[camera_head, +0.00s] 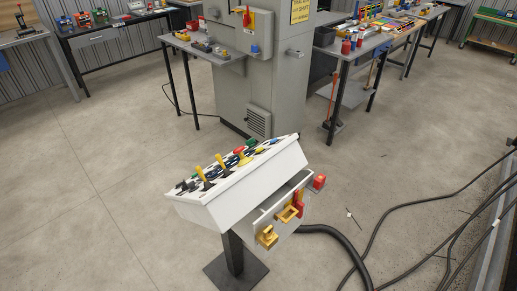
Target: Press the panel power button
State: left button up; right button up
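A white control panel (262,186) with a sloped top stands on a dark pedestal (234,253) in the middle of the head view. Its top carries yellow levers (201,173), a green knob (251,142), a red part (239,150) and several small dark and blue parts, too small to tell apart. I cannot tell which one is the power button. The side facing me has yellow fittings (267,237) and a red handle (298,203). A red block-like part (319,181) sticks out at its right end. Neither of my grippers shows in this view.
A grey machine cabinet (262,90) stands behind the panel. Workbenches with tools (352,50) line the back. A thick black hose (335,235) and cables (430,200) lie on the floor at right. The concrete floor left of the panel is clear.

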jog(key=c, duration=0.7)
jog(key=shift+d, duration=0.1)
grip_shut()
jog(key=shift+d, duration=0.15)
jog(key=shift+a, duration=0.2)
